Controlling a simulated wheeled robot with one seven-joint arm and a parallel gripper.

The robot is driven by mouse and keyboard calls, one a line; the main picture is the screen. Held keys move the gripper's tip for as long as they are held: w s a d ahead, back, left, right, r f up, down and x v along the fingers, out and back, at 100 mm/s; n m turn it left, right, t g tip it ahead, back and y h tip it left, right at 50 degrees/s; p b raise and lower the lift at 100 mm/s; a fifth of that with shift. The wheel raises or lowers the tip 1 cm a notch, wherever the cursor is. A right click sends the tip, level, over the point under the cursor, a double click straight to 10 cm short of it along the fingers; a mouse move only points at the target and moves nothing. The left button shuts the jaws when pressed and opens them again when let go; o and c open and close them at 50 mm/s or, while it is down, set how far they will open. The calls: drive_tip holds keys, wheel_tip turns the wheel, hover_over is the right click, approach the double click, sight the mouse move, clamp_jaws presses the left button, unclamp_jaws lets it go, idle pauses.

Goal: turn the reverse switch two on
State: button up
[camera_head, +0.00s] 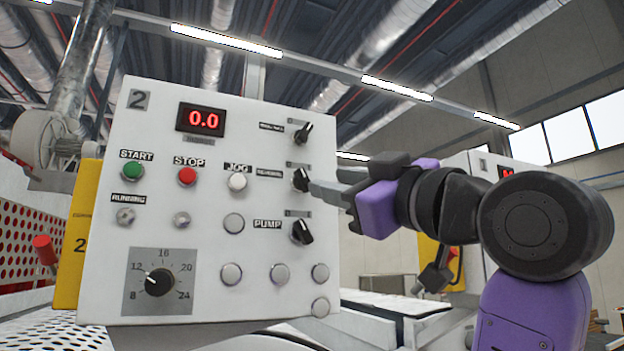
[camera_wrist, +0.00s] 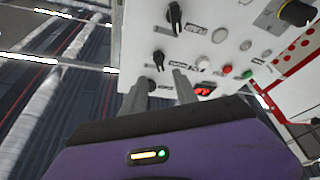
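The white control panel marked 2 (camera_head: 210,110) carries a column of three black rotary switches on its right side. The middle one, the reverse switch (camera_head: 300,179), has a small label to its left that is too small to read surely. It shows in the wrist view (camera_wrist: 158,60) just beyond the fingertips. My gripper (camera_head: 318,188) reaches in from the right, its fingertips close to this switch. In the wrist view my gripper (camera_wrist: 160,78) is open with a clear gap between its two fingers. I cannot tell whether a finger touches the switch.
The top switch (camera_head: 302,132) and the pump switch (camera_head: 301,231) sit close above and below. Buttons including the white jog button (camera_head: 237,182) lie to the left. The display (camera_head: 200,119) reads 0.0. A second panel (camera_head: 488,166) stands behind my arm.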

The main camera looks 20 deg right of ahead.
sight(306, 178)
drive_tip(key=p+x, duration=0.3)
drive_tip(key=x, duration=0.3)
drive_tip(key=shift+w+r, duration=0.15)
drive_tip(key=shift+w, duration=0.2)
drive_tip(key=shift+w+a, duration=0.1)
drive_tip(key=shift+w, duration=0.4)
clamp_jaws()
